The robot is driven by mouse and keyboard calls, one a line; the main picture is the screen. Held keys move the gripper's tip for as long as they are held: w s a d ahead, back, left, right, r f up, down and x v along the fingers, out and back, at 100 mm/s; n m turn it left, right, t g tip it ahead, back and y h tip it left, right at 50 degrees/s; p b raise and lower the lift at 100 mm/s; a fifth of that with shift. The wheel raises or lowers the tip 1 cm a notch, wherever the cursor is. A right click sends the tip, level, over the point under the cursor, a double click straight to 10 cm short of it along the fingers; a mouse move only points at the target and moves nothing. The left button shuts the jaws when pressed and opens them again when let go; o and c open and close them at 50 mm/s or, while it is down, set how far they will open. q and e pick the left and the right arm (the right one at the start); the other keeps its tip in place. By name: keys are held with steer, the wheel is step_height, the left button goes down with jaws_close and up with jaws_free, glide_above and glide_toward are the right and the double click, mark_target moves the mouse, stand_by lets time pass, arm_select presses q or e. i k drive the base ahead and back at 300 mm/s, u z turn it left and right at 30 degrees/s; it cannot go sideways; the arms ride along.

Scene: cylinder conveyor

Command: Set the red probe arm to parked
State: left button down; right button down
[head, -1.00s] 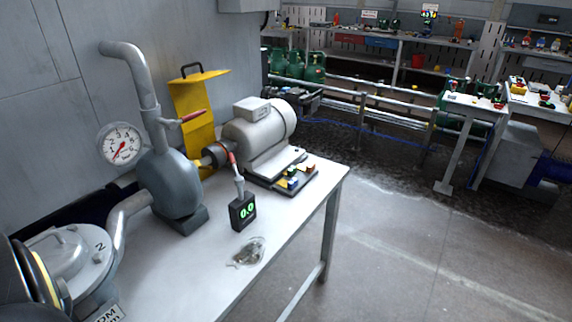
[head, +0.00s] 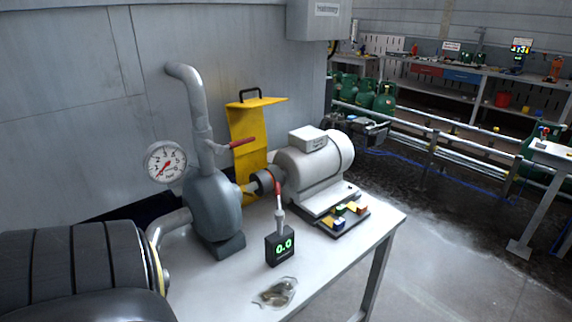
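A slim arm with a red upper part (head: 277,189) and a grey lower part rises from a small black box with a green 0.0 display (head: 280,245) on the bench. It stands nearly upright, its top close to the shaft end of the white motor (head: 314,166). A separate red-handled lever (head: 241,143) sticks out to the right from the grey pipe and points slightly up. No marking for a parked position can be read. Neither of my grippers is in view.
A dark ribbed cylinder (head: 75,258) fills the lower left. Open floor lies right.

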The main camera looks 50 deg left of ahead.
mark_target(280, 213)
steer(key=i, duration=0.45)
steer(key=u, duration=3)
